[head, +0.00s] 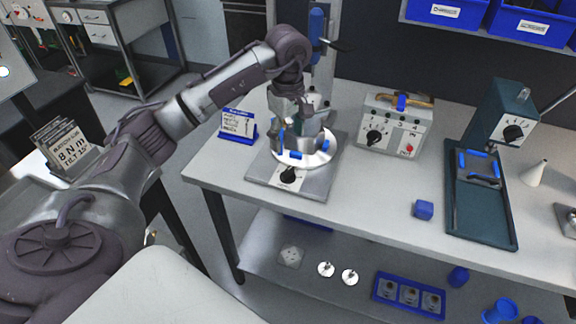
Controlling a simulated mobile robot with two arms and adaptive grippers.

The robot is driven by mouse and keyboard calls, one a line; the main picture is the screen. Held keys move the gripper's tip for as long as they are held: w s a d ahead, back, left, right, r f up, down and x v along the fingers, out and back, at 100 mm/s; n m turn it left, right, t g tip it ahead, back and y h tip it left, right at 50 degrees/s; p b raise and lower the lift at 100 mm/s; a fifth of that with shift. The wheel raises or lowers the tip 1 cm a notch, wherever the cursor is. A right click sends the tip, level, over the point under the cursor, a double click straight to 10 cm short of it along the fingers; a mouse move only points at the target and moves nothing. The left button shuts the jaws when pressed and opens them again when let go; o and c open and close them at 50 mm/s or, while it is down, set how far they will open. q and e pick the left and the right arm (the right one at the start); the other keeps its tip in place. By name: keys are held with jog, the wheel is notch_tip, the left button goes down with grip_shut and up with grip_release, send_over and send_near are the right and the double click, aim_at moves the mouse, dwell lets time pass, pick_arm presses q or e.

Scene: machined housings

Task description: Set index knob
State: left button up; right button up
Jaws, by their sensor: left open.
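A black knob (289,176) sits on a white dial plate at the front of a grey base plate (321,187) on the bench. Behind it on the same base is a round pale disc (316,159) with blue marks. My left gripper (301,150) is open and points down over this disc, behind the black knob. It hides much of the disc's middle, and I cannot tell whether its fingers touch anything. Another black knob (374,137) is on the front of a grey control box (393,124). My right gripper is out of view.
A dark green machine (480,205) with its own black knob stands at the right. A blue cube (423,209) lies on the bench (375,200). A blue-framed card (237,125) stands left of the base plate. The bench front between base plate and cube is clear.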

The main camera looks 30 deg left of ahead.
aim_at(288, 170)
pick_arm(q)
notch_tip(288, 170, down, 11)
jog(key=shift+r+p, duration=0.1)
jog(key=shift+p, duration=0.85)
jog(key=c, duration=1.1)
jog(key=shift+c, duration=0.2)
